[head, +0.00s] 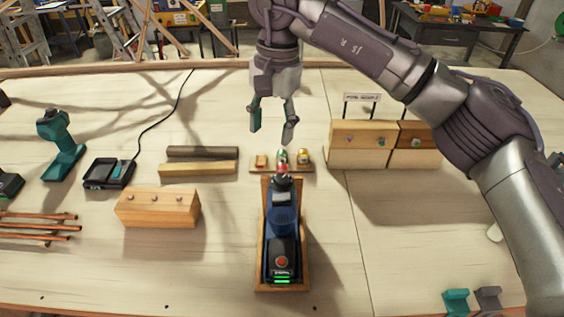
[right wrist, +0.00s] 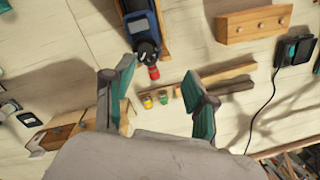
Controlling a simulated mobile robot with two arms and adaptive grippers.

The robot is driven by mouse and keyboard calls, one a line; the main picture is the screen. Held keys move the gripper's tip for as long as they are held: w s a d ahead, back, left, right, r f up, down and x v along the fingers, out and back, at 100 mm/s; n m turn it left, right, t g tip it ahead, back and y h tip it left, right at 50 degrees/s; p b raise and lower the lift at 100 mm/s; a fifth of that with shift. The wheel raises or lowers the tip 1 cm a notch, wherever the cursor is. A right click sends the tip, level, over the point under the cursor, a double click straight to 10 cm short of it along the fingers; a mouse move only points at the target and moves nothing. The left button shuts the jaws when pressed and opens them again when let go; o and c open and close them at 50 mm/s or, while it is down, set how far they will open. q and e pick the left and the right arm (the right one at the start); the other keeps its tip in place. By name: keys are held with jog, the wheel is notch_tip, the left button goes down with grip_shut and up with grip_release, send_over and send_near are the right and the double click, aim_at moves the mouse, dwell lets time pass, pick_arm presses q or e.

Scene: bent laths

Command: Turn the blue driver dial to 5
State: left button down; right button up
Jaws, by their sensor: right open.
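The blue driver (head: 283,222) lies in a wooden cradle (head: 262,275) at the middle front of the bench, its red-tipped nose (head: 282,169) pointing away from me. It also shows in the right wrist view (right wrist: 141,22), at the top. A dark ring sits behind the red nose; I cannot read any dial number. My right gripper (head: 272,124) is open and empty, above the bench beyond the driver's nose and apart from it. In the right wrist view its two teal fingers (right wrist: 157,80) are spread, with the red nose showing between their tips. My left gripper is not in view.
A small board (head: 262,170) with coloured pieces lies just beyond the nose. Wooden blocks (head: 359,157) stand right, a drilled block (head: 158,207) left.

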aim_at(282, 178)
jog(key=shift+h, duration=0.5)
jog(key=f+p, duration=0.1)
jog(key=f, duration=0.2)
jog(key=d+f+p, duration=0.1)
jog(key=f, duration=0.3)
jog(key=d+f+p, duration=0.1)
jog(key=f+p, duration=0.1)
jog(key=f, duration=0.2)
jog(key=shift+w, duration=0.15)
jog(key=shift+a+f, duration=0.1)
jog(key=shift+f, duration=0.65)
grip_shut()
